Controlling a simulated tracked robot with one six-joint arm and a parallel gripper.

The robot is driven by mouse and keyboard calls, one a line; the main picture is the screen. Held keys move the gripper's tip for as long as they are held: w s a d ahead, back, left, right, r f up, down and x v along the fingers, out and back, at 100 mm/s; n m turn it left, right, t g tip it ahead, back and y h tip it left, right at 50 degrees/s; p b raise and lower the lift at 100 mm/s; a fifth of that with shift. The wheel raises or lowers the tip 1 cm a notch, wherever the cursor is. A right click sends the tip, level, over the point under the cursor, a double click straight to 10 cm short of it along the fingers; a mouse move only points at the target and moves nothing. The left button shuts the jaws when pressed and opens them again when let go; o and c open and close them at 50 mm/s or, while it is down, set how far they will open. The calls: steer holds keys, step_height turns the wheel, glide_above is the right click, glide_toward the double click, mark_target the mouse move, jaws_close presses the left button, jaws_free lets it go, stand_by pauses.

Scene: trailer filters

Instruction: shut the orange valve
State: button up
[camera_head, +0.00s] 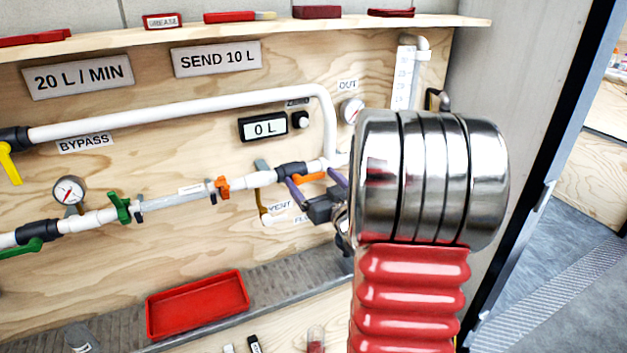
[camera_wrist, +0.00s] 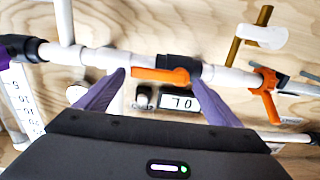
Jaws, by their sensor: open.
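The orange valve has a lever (camera_head: 310,177) that lies along the white pipe, beside a dark grey pipe body, in the head view. In the wrist view the lever (camera_wrist: 160,75) also runs along the pipe. My gripper (camera_head: 317,180) is open, with its two purple fingers spread on either side of the lever. In the wrist view the gripper (camera_wrist: 155,77) has one fingertip near each end of the lever. I cannot tell whether either finger touches it. My arm hides part of the pipe to the right in the head view.
A smaller orange fitting (camera_head: 221,187) sits further left on the same pipe. A brass vent pipe (camera_head: 262,195) hangs close to the fingers. A display (camera_head: 263,127) reads 0 L above. A red tray (camera_head: 197,304) lies on the ledge below.

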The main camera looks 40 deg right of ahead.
steer(key=shift+d, duration=0.1)
steer(key=shift+s, duration=0.1)
steer(key=c, duration=1.5)
